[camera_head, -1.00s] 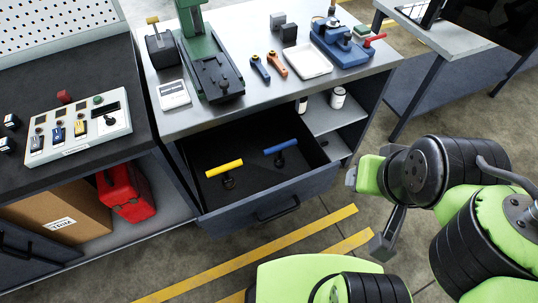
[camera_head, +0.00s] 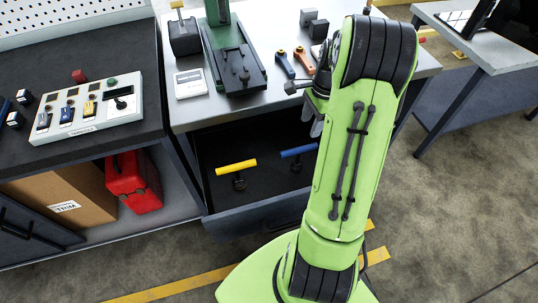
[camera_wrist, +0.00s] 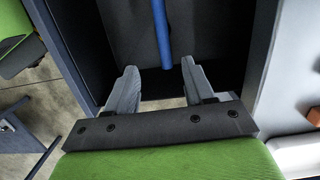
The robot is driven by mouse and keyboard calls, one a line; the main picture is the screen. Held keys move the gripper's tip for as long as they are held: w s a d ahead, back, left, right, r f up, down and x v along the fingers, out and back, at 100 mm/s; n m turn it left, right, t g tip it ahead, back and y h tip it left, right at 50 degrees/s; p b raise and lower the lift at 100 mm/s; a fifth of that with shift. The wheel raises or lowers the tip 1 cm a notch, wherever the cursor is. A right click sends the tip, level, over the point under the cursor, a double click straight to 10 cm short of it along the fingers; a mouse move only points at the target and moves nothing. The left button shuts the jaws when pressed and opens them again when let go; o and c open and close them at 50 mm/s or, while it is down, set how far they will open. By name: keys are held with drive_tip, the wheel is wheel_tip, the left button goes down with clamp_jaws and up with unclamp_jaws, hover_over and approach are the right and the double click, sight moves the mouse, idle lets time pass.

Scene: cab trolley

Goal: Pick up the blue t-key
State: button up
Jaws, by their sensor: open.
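The blue t-key (camera_head: 298,151) lies in the open drawer, its blue bar seen left of my arm in the head view. Its dark stem (camera_head: 296,166) shows just below the bar. In the wrist view the blue bar of the t-key (camera_wrist: 161,32) runs up from between the fingertips, with its upper end cut off by the frame. My gripper (camera_wrist: 160,82) is open and empty, with its two grey fingers on either side of the bar's line. In the head view my arm hides most of the gripper and the drawer's right part.
A yellow t-key (camera_head: 236,167) lies to the left in the same drawer (camera_head: 222,217). A red can (camera_head: 133,182) stands on the left shelf.

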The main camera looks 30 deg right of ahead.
sight(301, 149)
drive_tip(key=f+b, duration=0.1)
drive_tip(key=f, duration=0.2)
drive_tip(key=a+f+b, duration=0.1)
drive_tip(key=f, duration=0.3)
drive_tip(key=f+b, duration=0.1)
drive_tip(key=f, duration=0.3)
drive_tip(key=shift+w+a, duration=0.2)
drive_tip(key=shift+w, duration=0.1)
drive_tip(key=f+b, duration=0.2)
drive_tip(key=f, duration=0.3)
drive_tip(key=shift+w+a+f+b, duration=0.15)
drive_tip(key=shift+w+a+b, duration=0.2)
drive_tip(key=shift+a+b, duration=0.05)
drive_tip(key=shift+c, duration=0.3)
clamp_jaws()
